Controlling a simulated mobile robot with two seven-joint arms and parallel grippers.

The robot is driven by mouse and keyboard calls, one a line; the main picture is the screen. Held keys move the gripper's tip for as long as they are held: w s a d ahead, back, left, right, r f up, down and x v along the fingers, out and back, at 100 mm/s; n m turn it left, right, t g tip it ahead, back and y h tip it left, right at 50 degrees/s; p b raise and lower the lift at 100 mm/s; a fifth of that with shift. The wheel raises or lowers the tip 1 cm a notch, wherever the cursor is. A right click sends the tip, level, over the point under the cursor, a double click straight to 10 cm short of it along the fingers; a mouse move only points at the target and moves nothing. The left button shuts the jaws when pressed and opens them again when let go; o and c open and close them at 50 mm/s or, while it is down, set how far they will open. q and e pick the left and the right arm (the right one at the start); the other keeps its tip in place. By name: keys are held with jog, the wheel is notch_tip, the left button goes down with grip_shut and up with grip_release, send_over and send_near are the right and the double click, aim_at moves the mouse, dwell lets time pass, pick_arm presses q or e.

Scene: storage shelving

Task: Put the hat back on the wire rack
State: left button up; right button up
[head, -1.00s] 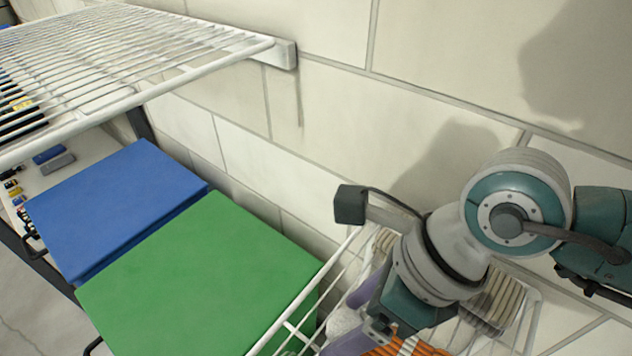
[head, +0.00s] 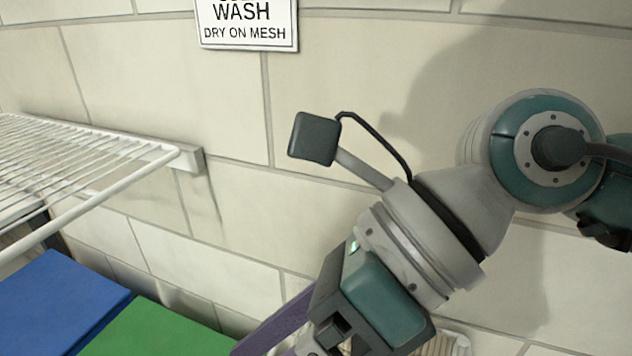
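The white wire rack (head: 80,165) is fixed to the wall at the left, with its bare wire top in view. My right gripper (head: 345,315) is at the bottom centre, to the right of the rack and apart from it. It points down and left. The fingertips are cut off by the lower edge, so I cannot tell whether the gripper is open or holds anything. I cannot make out the hat. My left gripper is not in view.
A blue lid or box (head: 55,300) and a green one (head: 155,330) lie below the rack. A wall sign (head: 247,22) reads "WASH DRY ON MESH". A striped beige item (head: 445,344) shows partly at the bottom edge. The wall between rack and arm is clear.

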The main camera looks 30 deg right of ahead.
jog(key=w+a+r+m+t+y, duration=0.1)
jog(key=a+r+m+t+y, duration=0.15)
jog(key=r, duration=0.35)
jog(key=w+a+r+m+t+y, duration=0.2)
jog(key=r+m+t+y, duration=0.1)
jog(key=r, duration=0.3)
jog(key=w+d+r+m+t+h, duration=0.35)
jog(key=d+m+t, duration=0.2)
jog(key=m, duration=0.35)
jog(key=w+d+r+m+t+h, duration=0.35)
jog(key=m+t, duration=0.25)
jog(key=m, duration=0.3)
jog(key=s+d+f+m+g+h, duration=0.3)
jog(key=d+f+m+g+h, duration=0.2)
jog(key=d+f+m+h, duration=0.8)
jog(key=s+a+f+m+g+y, duration=0.2)
jog(key=s+f+g, duration=0.3)
jog(key=s, duration=0.3)
jog(key=s+a+f+m+g+y, duration=0.2)
jog(key=s+f+g, duration=0.3)
jog(key=s, duration=0.3)
jog(key=shift+a+f+m+g+y, duration=0.2)
jog(key=shift+f+m+g+y, duration=0.25)
jog(key=shift+f+m, duration=0.35)
